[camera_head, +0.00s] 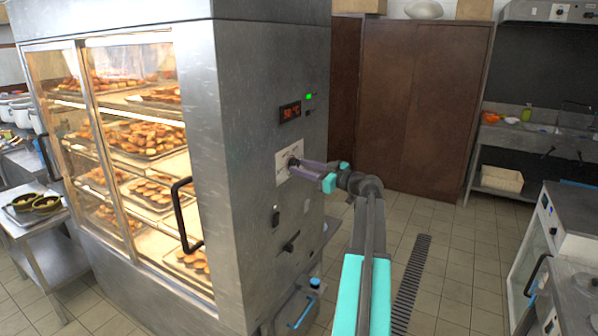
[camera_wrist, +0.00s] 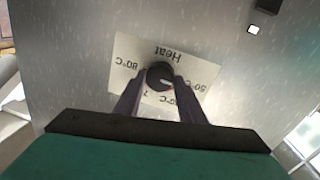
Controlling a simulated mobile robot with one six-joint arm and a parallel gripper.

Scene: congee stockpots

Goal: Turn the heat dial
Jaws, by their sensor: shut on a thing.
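The heat dial (camera_wrist: 159,74) is a dark round knob with a light mark, in the middle of a white label plate (camera_wrist: 127,52). The plate reads "Heat" with temperature marks, upside down in the wrist view. In the head view the plate (camera_head: 284,176) is on the side of a steel heated cabinet (camera_head: 235,110). My gripper (camera_wrist: 160,84) is shut on the dial, one finger at each side of it. In the head view my gripper (camera_head: 298,165) reaches the plate from the right and hides part of the dial.
A red-lit display (camera_head: 290,112) and a green light (camera_head: 309,97) are above the plate. A switch (camera_head: 276,216) and a dark lever (camera_head: 291,242) are below it. Glass doors with a black handle (camera_head: 186,215) front the cabinet. Tiled floor (camera_head: 465,245) is open at the right.

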